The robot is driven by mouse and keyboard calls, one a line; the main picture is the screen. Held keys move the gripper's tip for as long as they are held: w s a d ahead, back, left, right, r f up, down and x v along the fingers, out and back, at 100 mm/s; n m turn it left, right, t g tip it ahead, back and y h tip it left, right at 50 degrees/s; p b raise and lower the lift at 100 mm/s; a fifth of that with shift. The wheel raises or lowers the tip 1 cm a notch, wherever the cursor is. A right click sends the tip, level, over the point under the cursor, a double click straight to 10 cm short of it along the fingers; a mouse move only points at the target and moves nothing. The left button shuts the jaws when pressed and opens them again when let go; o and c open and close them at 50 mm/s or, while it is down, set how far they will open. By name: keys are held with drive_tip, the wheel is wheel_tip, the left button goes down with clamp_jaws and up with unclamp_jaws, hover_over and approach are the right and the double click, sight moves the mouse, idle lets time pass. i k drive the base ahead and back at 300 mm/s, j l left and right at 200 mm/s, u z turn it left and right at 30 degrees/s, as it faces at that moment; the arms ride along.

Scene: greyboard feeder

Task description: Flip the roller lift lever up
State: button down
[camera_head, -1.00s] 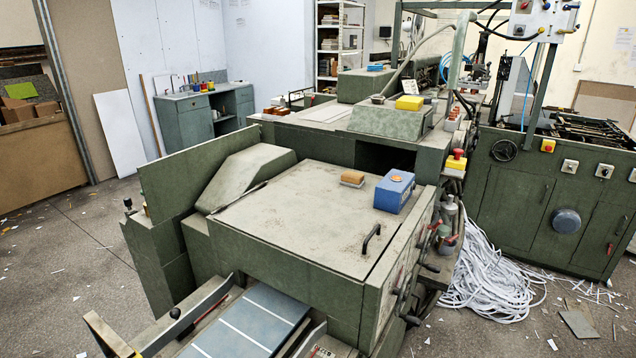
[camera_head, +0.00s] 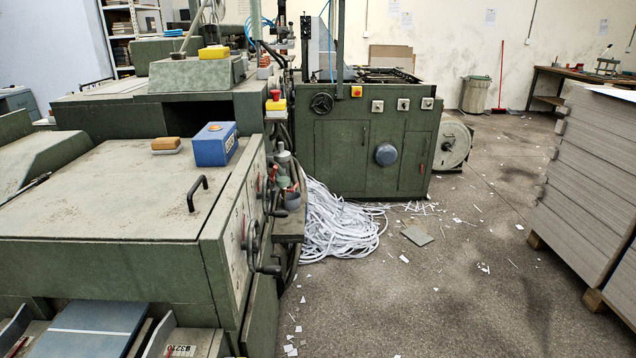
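The green greyboard feeder (camera_head: 120,265) fills the left of the view. Its right side panel (camera_head: 238,235) carries a black hand crank (camera_head: 252,236), another dark handle (camera_head: 268,269) and small red-handled levers (camera_head: 274,172). This side is seen at a steep angle, so I cannot tell which of these is the roller lift lever, or whether it is among them. A black grab handle (camera_head: 197,192) stands on the feeder's top cover. My gripper is not in view.
A blue box (camera_head: 214,147) and a brown block (camera_head: 166,143) sit on the cover. White paper strips (camera_head: 335,225) heap beside the feeder, before a green cabinet machine (camera_head: 360,155). A stack of grey boards (camera_head: 590,180) stands at right. Floor (camera_head: 440,290) between is mostly open, with scraps.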

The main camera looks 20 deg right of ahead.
sight(272, 176)
drive_tip(key=i+l+u, duration=0.45)
drive_tip(key=u, duration=0.3)
drive_tip(key=i+l+u, duration=0.1)
drive_tip(key=l+u, duration=0.6)
drive_tip(key=l, duration=0.15)
drive_tip(key=i+l+u, duration=0.1)
drive_tip(key=l+u, duration=0.3)
